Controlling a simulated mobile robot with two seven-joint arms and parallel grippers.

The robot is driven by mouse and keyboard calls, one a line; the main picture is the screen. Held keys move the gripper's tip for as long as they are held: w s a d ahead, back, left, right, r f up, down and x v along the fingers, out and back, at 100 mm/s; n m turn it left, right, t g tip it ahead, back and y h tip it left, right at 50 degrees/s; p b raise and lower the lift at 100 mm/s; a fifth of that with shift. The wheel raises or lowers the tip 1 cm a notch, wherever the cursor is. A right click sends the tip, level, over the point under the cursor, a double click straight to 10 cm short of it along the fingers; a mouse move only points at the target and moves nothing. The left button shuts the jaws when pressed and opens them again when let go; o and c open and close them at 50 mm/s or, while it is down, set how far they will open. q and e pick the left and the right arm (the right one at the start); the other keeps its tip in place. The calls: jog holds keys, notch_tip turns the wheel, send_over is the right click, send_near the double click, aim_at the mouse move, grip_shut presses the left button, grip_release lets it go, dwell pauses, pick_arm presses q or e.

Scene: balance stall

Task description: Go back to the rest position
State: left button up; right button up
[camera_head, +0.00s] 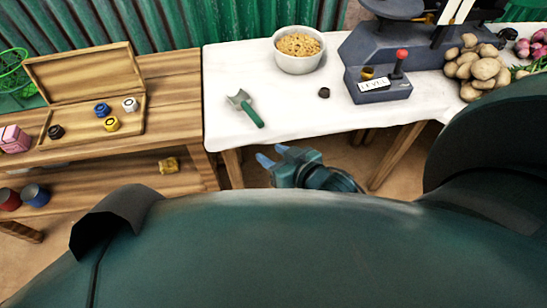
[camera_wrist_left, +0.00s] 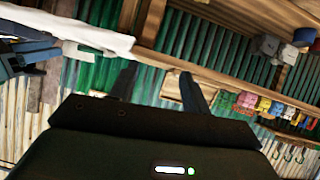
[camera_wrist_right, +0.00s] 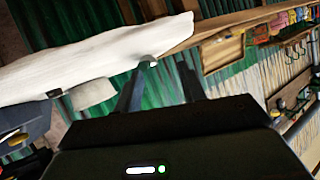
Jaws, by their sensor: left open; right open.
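My right gripper (camera_head: 272,153) is in the head view, low in front of the white-covered table's front edge. Its two fingers are apart with nothing between them. In the right wrist view its fingers (camera_wrist_right: 163,66) are spread and empty. My left gripper does not show in the head view. In the left wrist view its fingers (camera_wrist_left: 158,72) are spread, with nothing held between them.
The white-covered table (camera_head: 225,80) bears a green-handled scoop (camera_head: 245,107), a bowl of grain (camera_head: 299,48), a small dark weight (camera_head: 324,92), a grey scale (camera_head: 382,90) and potatoes (camera_head: 478,66). Left, a wooden bench (camera_head: 170,75) holds an open wooden box (camera_head: 82,82) with several weights.

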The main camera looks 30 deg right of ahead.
pick_arm(q)
jog(key=r+p, duration=0.1)
jog(key=p, duration=0.1)
jog(key=a+p, duration=0.1)
jog(key=p, duration=0.1)
jog(key=r+y+p, duration=0.1)
jog(key=p, duration=0.1)
jog(key=shift+s+a+r+g+p, duration=0.25)
jog(key=shift+a+r+g+p, duration=0.05)
jog(key=shift+a+r+p, duration=0.1)
pick_arm(e)
jog(key=s+a+r+n+g, duration=0.2)
jog(key=s+a, duration=0.1)
jog(key=s, duration=0.5)
jog(key=shift+s+a, duration=0.25)
